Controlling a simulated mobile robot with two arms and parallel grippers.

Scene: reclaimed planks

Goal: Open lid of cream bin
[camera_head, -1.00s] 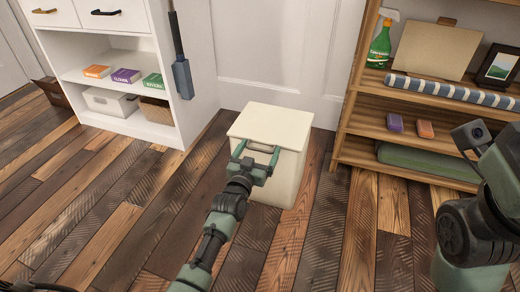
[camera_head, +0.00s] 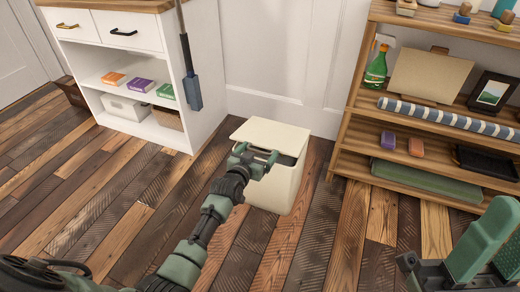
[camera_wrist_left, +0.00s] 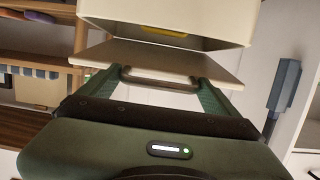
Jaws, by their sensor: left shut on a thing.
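The cream bin (camera_head: 262,192) stands on the floor against the white door. Its lid (camera_head: 268,133) is tilted up a little, with a dark gap under its front and right edges. My left gripper (camera_head: 257,160) is at the lid's front edge. In the left wrist view, my left gripper (camera_wrist_left: 158,88) is shut on the lid's dark handle (camera_wrist_left: 160,79). That view shows the bin's body (camera_wrist_left: 170,18) above the lid (camera_wrist_left: 165,59), with a yellow patch inside the gap.
A white cabinet (camera_head: 137,70) with books and boxes stands to the left. A wooden shelf unit (camera_head: 350,125) with a spray bottle (camera_head: 377,68) and a striped roll (camera_head: 450,117) stands to the right. The plank floor (camera_head: 110,205) in front is clear.

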